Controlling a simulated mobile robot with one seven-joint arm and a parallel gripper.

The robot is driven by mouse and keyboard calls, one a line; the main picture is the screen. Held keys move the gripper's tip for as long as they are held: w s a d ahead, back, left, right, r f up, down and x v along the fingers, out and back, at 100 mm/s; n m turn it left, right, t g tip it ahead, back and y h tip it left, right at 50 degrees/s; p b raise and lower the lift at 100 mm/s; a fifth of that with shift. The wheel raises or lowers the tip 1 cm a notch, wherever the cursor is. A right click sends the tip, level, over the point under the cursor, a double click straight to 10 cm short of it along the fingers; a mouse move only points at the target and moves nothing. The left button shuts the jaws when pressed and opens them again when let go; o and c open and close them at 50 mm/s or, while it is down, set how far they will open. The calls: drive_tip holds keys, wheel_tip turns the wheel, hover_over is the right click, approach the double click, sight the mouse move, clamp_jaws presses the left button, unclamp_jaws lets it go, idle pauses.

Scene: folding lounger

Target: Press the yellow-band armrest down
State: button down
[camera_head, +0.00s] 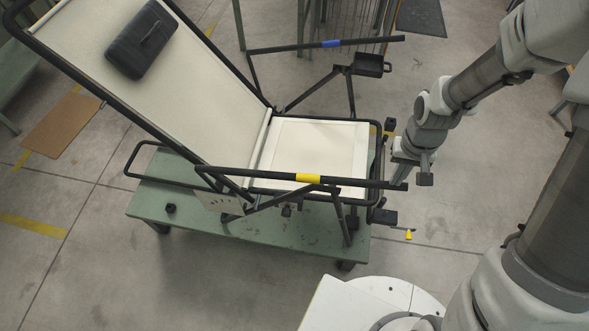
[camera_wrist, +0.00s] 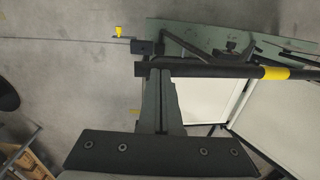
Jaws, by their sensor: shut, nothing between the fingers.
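The yellow-band armrest (camera_head: 355,182) is a black bar on the near side of the cream folding lounger (camera_head: 318,148). Its yellow band (camera_head: 308,178) also shows in the wrist view (camera_wrist: 276,73). The bar looks close to level, on dark struts. My gripper (camera_head: 401,178) is at the bar's right free end. In the wrist view, my gripper (camera_wrist: 161,78) is shut and empty, its tips overlapping the bar near its end. I cannot tell whether they touch. The blue-band armrest (camera_head: 350,42) is on the far side.
The lounger stands on a green table (camera_head: 285,232). A dark headrest pillow (camera_head: 141,39) lies on the tilted backrest. A black tray (camera_head: 371,66) is beside the far armrest. A small yellow-tipped part (camera_head: 408,235) sticks out at the near right corner. Open floor lies in front.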

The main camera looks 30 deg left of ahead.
drive_tip(key=shift+f+b, duration=1.65)
drive_tip(key=shift+f, duration=0.4)
drive_tip(key=shift+r+p, duration=2.7)
drive_tip(key=shift+r, duration=0.9)
drive_tip(key=shift+w+d+r, duration=0.1)
drive_tip(key=shift+r, duration=0.25)
drive_tip(key=s+d+r+m+t, duration=0.1)
drive_tip(key=d+r, duration=0.2)
drive_tip(key=r, duration=0.4)
drive_tip(key=s+d+r+t, duration=0.1)
drive_tip(key=d+r+t, duration=0.15)
drive_tip(key=r, duration=0.55)
drive_tip(key=s+d+r+m+t, duration=0.2)
drive_tip(key=s+d+r, duration=0.3)
drive_tip(key=s+r, duration=0.5)
drive_tip(key=shift+s+r, duration=0.3)
drive_tip(key=shift+r, duration=0.15)
